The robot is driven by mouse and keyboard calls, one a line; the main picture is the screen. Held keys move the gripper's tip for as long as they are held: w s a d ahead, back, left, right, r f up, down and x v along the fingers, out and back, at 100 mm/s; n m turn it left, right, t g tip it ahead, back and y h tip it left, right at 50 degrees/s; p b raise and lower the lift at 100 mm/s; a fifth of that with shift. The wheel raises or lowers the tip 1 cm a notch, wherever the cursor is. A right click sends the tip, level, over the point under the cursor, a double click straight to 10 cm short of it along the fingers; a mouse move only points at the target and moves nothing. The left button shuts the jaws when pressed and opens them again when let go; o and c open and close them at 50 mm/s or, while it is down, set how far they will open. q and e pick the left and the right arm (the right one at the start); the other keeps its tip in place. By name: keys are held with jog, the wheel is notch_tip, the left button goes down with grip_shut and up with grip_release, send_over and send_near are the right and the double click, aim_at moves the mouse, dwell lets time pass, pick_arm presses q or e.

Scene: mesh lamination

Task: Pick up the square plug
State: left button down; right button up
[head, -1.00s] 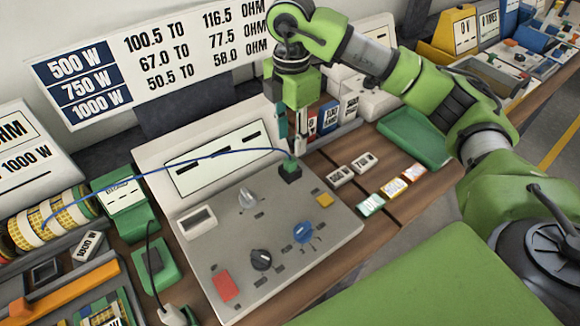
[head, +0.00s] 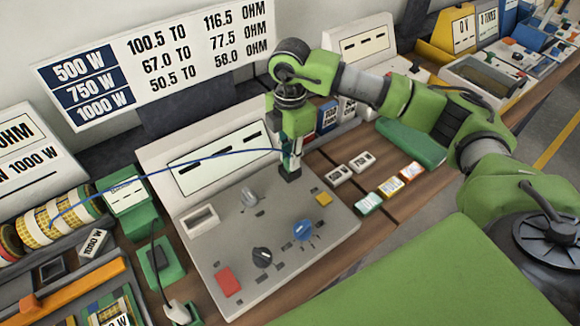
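The square plug (head: 290,175) is a small dark block with a green top on the grey control panel, at its upper right. A thin blue cable (head: 215,158) runs from it to the left. My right gripper (head: 291,160) points down at the plug from above, its fingers at the plug's upper part and hiding most of the green. The fingers look close together, but whether they are shut on the plug cannot be told. My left gripper is out of view.
The control panel (head: 225,255) has a blue knob (head: 303,230), a black knob (head: 261,257), a red button (head: 228,281) and a yellow button (head: 323,199). Small labelled blocks (head: 368,203) lie to its right. A yellow roll (head: 50,220) and green boxes stand at left.

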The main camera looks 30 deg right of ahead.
grip_shut()
jog(key=shift+r, duration=0.1)
